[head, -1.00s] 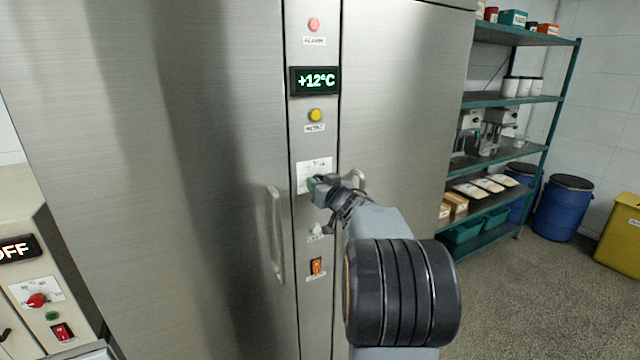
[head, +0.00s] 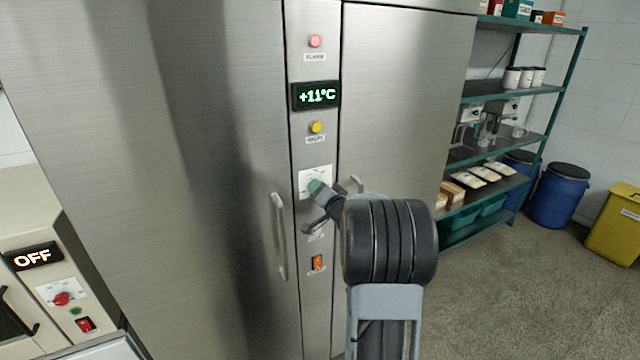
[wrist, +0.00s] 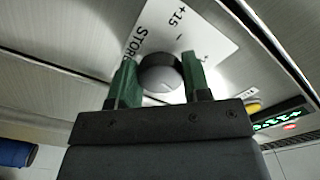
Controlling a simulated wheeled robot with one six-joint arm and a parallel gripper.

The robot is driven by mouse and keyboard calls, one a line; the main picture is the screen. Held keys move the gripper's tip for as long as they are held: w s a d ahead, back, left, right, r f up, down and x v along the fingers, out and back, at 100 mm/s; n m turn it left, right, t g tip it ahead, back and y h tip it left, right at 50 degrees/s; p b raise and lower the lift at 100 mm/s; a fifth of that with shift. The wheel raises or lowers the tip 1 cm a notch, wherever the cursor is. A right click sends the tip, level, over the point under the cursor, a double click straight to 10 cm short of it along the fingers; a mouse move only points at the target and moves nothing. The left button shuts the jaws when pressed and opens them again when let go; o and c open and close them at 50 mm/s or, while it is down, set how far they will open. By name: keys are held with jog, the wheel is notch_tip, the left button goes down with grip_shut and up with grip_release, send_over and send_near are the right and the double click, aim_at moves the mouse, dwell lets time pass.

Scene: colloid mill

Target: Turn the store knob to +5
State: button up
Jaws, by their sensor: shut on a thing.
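The store knob (wrist: 160,73) is a dark round knob with a pale face, on a white label plate (wrist: 205,28) that reads "STORE" and "+15" in the wrist view. My gripper (wrist: 158,80) has its two green fingers on either side of the knob and is shut on it. In the head view my gripper (head: 317,187) is at the label plate (head: 316,172) on the steel panel and hides the knob. The green display (head: 316,95) above reads +11°C. The knob's pointer is too unclear to read.
A red alarm button (head: 315,41) and a yellow button (head: 316,127) are above the plate, and an orange switch (head: 317,262) is below. Door handles flank the panel, the left one (head: 279,236) long and clear of my arm. Shelves (head: 520,92) stand at right.

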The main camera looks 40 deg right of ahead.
jog(key=shift+r+m+p, duration=0.1)
jog(key=shift+m+p, duration=0.55)
jog(key=shift+m, duration=0.45)
jog(key=o, duration=0.9)
jog(key=s+b, duration=0.1)
jog(key=s, duration=0.3)
jog(key=s+a+b, duration=0.1)
jog(key=s, duration=0.4)
jog(key=s+a, duration=0.1)
jog(key=s, duration=0.3)
jog(key=shift+s+b, duration=0.4)
